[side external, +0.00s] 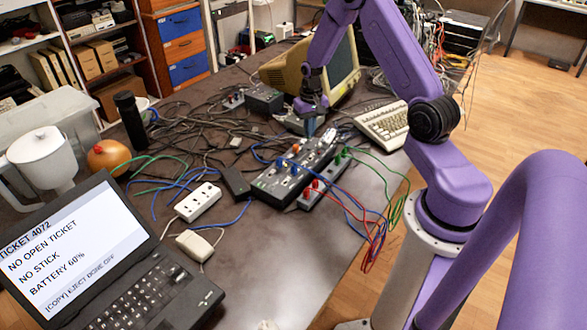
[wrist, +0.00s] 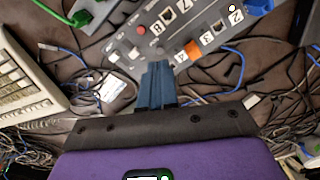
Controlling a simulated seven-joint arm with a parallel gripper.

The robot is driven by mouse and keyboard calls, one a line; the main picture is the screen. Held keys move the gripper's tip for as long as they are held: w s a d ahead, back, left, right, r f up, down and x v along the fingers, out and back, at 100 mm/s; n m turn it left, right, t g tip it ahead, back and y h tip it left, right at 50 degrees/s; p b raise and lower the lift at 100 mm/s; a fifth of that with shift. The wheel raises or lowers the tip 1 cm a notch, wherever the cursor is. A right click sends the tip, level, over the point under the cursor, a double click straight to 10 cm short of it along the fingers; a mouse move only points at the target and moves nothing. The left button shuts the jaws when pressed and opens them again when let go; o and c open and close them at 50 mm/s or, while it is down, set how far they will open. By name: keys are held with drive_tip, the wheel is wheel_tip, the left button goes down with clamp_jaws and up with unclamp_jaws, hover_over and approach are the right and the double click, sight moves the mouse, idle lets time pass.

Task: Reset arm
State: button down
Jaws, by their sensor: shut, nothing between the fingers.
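My gripper (side external: 310,124) hangs from my purple arm, pointing down over the far end of the grey numbered port box (side external: 290,170). In the wrist view my gripper (wrist: 157,70) shows as two blue fingers pressed together with nothing between them. The port box (wrist: 185,62) lies just beyond the fingertips there, with numbered ports, a red button and an orange plug. I cannot tell whether the fingertips touch the box; they seem to be above it.
An open laptop (side external: 150,290) reads "NO OPEN TICKET" and "NO STICK". A white power strip (side external: 198,202), a beige keyboard (side external: 383,124), a yellowed monitor (side external: 340,68) and a white jug (side external: 42,160) share the table with tangled cables. The front right table area (side external: 290,270) is fairly clear.

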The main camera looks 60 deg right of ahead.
drive_tip(key=s+a+r+n, duration=0.4)
drive_tip(key=a+r, duration=0.2)
drive_tip(key=a, duration=0.5)
drive_tip(key=s+a+r+n, duration=0.45)
drive_tip(key=a+r, duration=0.25)
drive_tip(key=a, duration=0.5)
drive_tip(key=s+a+r+n, duration=0.2)
drive_tip(key=s+n, duration=0.3)
drive_tip(key=s, duration=0.5)
drive_tip(key=s+a+r+n, duration=0.2)
drive_tip(key=s+r+n, duration=0.2)
drive_tip(key=s, duration=0.6)
drive_tip(key=shift+s+a+n, duration=0.2)
drive_tip(key=shift+n, duration=0.35)
